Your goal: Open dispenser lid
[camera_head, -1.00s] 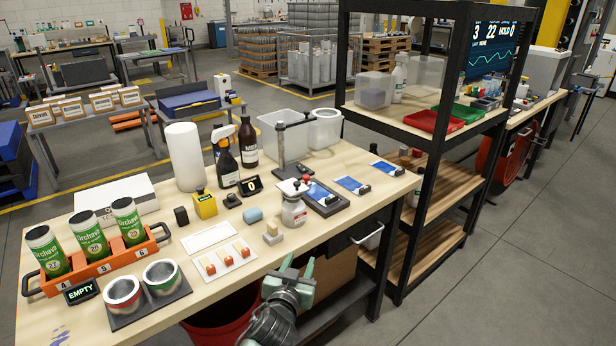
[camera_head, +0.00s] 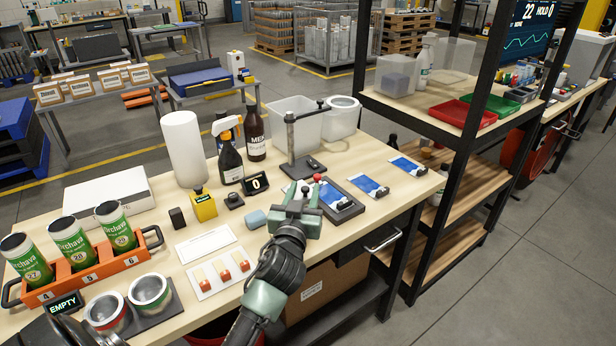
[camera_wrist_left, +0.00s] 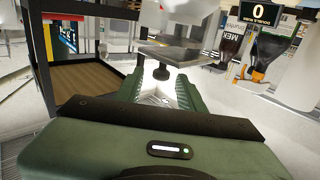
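The dispenser is mostly hidden behind my left gripper (camera_head: 300,198) in the head view. Only a red ball knob (camera_head: 317,177) and a bit of pale top show past the fingers. In the left wrist view, a pale body with a grey metal block (camera_wrist_left: 165,50) stands just beyond my left gripper (camera_wrist_left: 160,90), with a small dark round knob (camera_wrist_left: 162,73) near the gap between the fingertips. The two green fingers are apart, and I see no clear contact. I cannot tell which part is the lid. My right gripper is not in view.
A black stand (camera_head: 291,150) rises just behind the gripper. A tray with a blue card (camera_head: 340,200) lies to the right. A blue-grey cylinder (camera_head: 256,219), a yellow box (camera_head: 203,206) and an orange can carrier (camera_head: 115,264) stand to the left. A black shelf post (camera_head: 450,170) is farther right.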

